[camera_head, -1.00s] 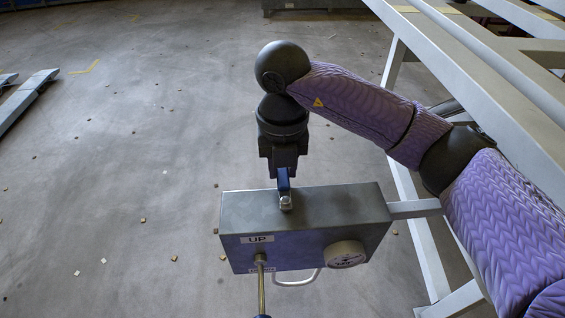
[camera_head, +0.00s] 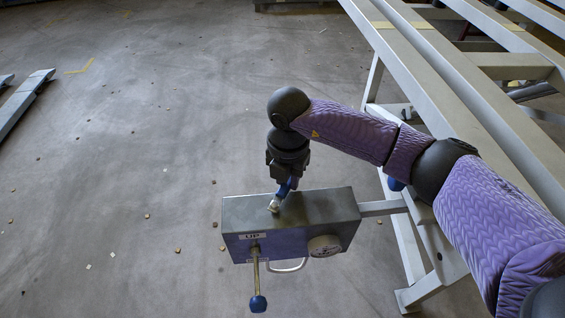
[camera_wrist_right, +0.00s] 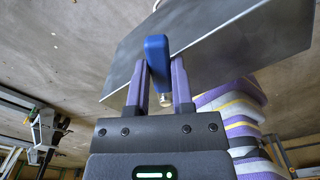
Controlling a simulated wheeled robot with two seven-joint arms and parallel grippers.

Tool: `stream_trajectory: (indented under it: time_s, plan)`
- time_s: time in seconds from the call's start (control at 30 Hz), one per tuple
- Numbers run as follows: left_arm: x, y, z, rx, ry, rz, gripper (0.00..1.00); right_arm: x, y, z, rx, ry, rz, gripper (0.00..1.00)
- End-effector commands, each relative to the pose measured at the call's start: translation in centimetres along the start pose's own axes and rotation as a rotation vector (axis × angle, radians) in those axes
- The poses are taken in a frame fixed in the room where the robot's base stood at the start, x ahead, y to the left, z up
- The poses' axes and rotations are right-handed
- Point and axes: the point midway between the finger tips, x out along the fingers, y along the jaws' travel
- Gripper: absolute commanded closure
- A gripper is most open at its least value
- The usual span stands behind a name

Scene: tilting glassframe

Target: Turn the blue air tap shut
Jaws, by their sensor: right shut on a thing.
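The blue air tap (camera_head: 284,188) is on top of a grey metal control box (camera_head: 330,203). Its silver body (camera_head: 273,206) sits at the box's top left, and its blue handle points obliquely away to the right. My right gripper (camera_head: 286,181) comes down from above and is shut on the handle. In the right wrist view, the handle (camera_wrist_right: 158,58) stands between the two purple-grey fingers of the gripper (camera_wrist_right: 161,85), with the box's grey face (camera_wrist_right: 225,50) behind. The fingers partly hide the handle in the head view. My left gripper is not in view.
The box front has an "UP" label (camera_head: 252,236), a round dial (camera_head: 324,245), a loop handle (camera_head: 287,267) and a lever with a blue knob (camera_head: 258,303). A bar joins the box to a pale steel frame (camera_head: 440,80) on the right.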

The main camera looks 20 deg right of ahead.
Motion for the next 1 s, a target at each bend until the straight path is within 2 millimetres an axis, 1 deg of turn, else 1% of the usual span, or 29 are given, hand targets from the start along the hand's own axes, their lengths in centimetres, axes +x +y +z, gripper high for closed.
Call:
stream_trajectory:
  time_s: [0.03,0.3,0.5,0.8,1.0]
  plan:
    - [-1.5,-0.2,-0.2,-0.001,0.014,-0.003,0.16,-1.0,-0.3,-0.1,0.040,-0.001,0.000,1.00]
    - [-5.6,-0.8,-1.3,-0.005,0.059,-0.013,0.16,-0.9,-1.7,-0.3,0.297,-0.001,0.000,1.00]
    - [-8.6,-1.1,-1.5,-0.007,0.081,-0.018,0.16,-0.8,-2.7,-0.7,0.487,0.001,0.000,1.00]
    - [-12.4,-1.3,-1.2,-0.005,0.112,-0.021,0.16,-0.6,-3.9,-1.6,0.750,0.001,-0.001,1.00]
    - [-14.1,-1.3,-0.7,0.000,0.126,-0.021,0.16,-0.5,-4.3,-2.1,0.884,0.001,0.000,1.00]
